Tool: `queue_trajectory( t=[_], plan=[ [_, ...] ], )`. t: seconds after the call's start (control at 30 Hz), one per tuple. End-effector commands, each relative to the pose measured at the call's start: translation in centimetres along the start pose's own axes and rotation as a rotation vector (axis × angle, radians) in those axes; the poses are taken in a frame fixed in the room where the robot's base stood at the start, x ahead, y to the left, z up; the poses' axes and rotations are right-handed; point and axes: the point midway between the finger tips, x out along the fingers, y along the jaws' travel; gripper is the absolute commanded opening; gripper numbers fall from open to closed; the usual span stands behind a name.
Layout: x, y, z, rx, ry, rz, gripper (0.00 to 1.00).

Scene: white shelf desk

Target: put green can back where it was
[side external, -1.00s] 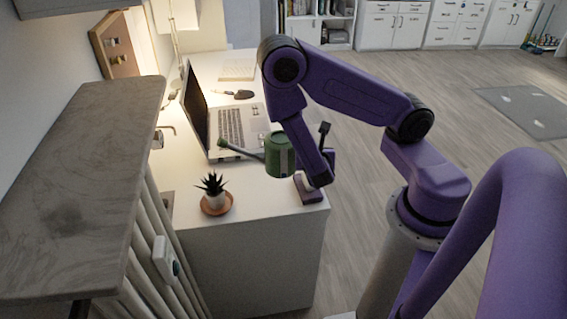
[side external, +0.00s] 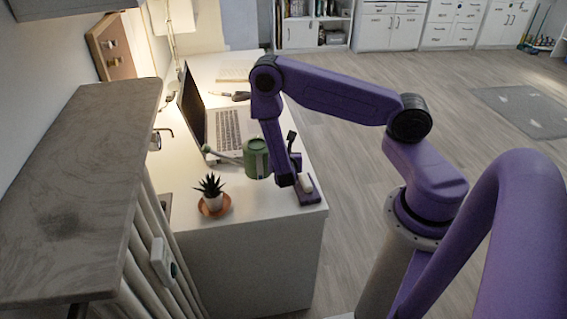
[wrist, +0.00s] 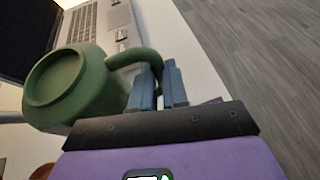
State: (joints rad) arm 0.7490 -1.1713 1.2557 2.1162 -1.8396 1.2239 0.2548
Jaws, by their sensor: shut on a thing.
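The green can is a watering can (side external: 256,158) with a long pale spout pointing left toward the laptop. My gripper (wrist: 158,80) is shut on its handle. In the side external view, the can hangs at the left side of my gripper, over the desk's near part. I cannot tell whether it touches the white desk (side external: 255,205).
An open laptop (side external: 225,128) stands behind the can.

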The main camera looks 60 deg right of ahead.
Motion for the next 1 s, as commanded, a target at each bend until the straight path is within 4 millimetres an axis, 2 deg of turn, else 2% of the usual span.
queue_trajectory(
  t=[0.4,0.83,0.87,0.9,1.0],
  plan=[
    [1.9,0.3,-3.1,0.001,-0.001,0.001,0.00],
    [2.0,0.3,-3.5,0.002,-0.002,0.001,0.00],
    [2.0,0.3,-3.5,0.001,0.000,0.000,0.24],
    [2.0,0.3,-3.5,0.001,0.000,0.000,0.37],
    [2.0,0.3,-3.5,0.001,0.000,0.000,0.39]
  ],
)
